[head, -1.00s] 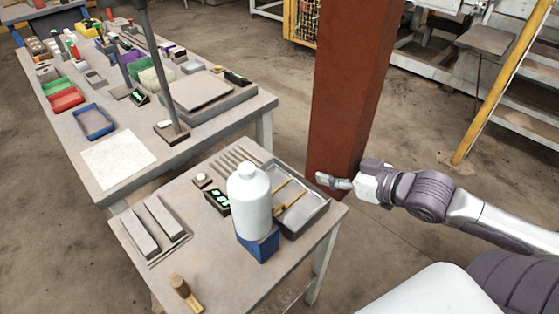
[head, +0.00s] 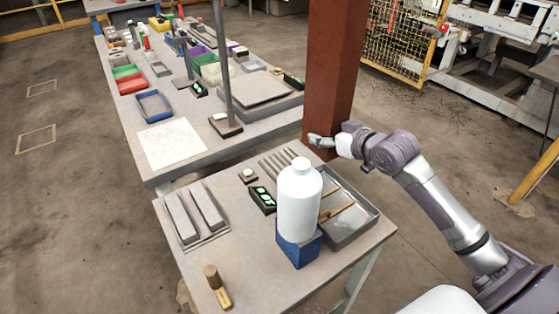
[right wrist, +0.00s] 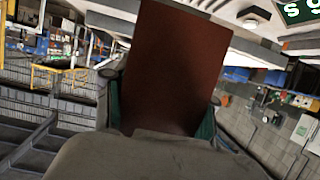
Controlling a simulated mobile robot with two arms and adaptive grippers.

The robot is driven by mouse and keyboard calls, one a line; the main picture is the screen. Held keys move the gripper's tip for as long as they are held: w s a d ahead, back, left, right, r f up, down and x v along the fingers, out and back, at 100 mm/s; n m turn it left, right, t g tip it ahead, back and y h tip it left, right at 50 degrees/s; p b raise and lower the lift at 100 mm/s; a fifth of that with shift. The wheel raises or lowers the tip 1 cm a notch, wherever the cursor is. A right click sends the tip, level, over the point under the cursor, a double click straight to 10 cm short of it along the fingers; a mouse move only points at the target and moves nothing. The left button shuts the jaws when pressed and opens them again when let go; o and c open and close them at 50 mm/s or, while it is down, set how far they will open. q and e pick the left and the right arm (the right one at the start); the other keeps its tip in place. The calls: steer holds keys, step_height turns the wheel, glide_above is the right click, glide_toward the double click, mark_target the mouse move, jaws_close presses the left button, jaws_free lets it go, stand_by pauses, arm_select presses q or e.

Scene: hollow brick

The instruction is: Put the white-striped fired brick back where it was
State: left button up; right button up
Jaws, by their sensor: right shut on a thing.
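A long red-brown block (head: 334,70), which looks like the fired brick, stands upright in the head view and runs out past the top edge. My right gripper (head: 322,142) is at its lower end. In the right wrist view the same block (right wrist: 178,70) sits between the two fingers of my right gripper (right wrist: 160,112), which is shut on it. No white stripe shows on the faces in view, and its far faces are hidden. My left gripper is not in view.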

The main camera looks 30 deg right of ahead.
steer(key=w+a+f, duration=0.2)
steer(key=w, duration=0.1)
steer(key=w+a+f, duration=0.1)
steer(key=w+f, duration=0.1)
steer(key=w, duration=0.1)
steer(key=w+a+f, duration=0.2)
steer(key=w, duration=0.1)
steer(key=shift+a, duration=0.35)
steer(key=shift+f+p, duration=0.3)
steer(key=shift+f, duration=1.8)
steer(key=shift+s+f, duration=0.1)
steer(key=o, duration=1.6)
steer(key=shift+f, duration=0.1)
steer(key=shift+c, duration=0.2)
steer(key=shift+r, duration=0.2)
steer(key=v, duration=1.2)
steer(key=shift+s+f, duration=0.1)
steer(key=shift+f, duration=0.05)
